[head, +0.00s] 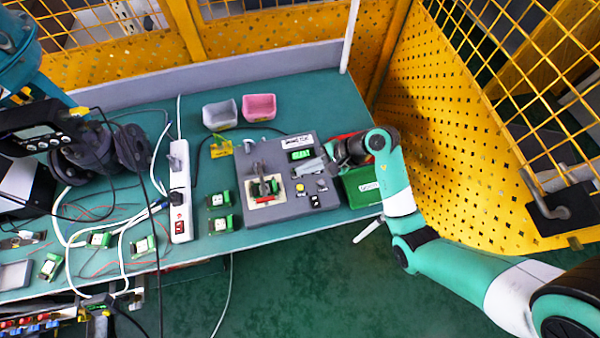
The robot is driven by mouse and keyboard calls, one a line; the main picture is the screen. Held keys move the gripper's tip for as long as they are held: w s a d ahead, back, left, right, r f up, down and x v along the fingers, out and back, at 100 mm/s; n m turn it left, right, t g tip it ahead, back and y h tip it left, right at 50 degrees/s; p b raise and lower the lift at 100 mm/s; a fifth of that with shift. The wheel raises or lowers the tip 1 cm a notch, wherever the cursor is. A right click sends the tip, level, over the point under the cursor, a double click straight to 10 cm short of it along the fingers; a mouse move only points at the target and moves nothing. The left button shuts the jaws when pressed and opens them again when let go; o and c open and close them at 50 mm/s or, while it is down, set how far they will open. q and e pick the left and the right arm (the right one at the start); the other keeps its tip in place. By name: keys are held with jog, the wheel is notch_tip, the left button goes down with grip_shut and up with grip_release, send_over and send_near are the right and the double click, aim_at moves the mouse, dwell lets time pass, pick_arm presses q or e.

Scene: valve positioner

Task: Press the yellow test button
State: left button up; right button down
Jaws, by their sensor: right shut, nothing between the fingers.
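The yellow test button (299,187) is a small round spot on the grey test panel (285,208), which lies on the teal table. My right arm comes in from the right, and its gripper (306,167) is over the panel's right part. The right gripper is shut and empty, its fingertips pointing left, just above the yellow button in the picture. The button is in plain sight, and the fingertips look apart from it; their height over the panel is hard to tell. My left gripper is not in view.
A socket with a green part (263,190) and a lit green display (300,155) are on the panel. A green bin (361,187) stands to its right, grey (220,115) and pink (259,107) bins behind. A power strip (180,205) and loose cables lie left.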

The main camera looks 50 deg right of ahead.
jog(key=b, duration=0.7)
send_over(300, 187)
jog(key=d, duration=0.1)
jog(key=f, duration=0.7)
jog(key=shift+s, duration=0.4)
jog(key=shift+f, duration=0.75)
jog(key=shift+f, duration=0.1)
jog(key=shift+f+b, duration=0.3)
jog(key=shift+b, duration=0.05)
jog(key=shift+f, duration=0.35)
dwell(0.4)
jog(key=shift+r+p, duration=0.65)
jog(key=shift+r, duration=0.15)
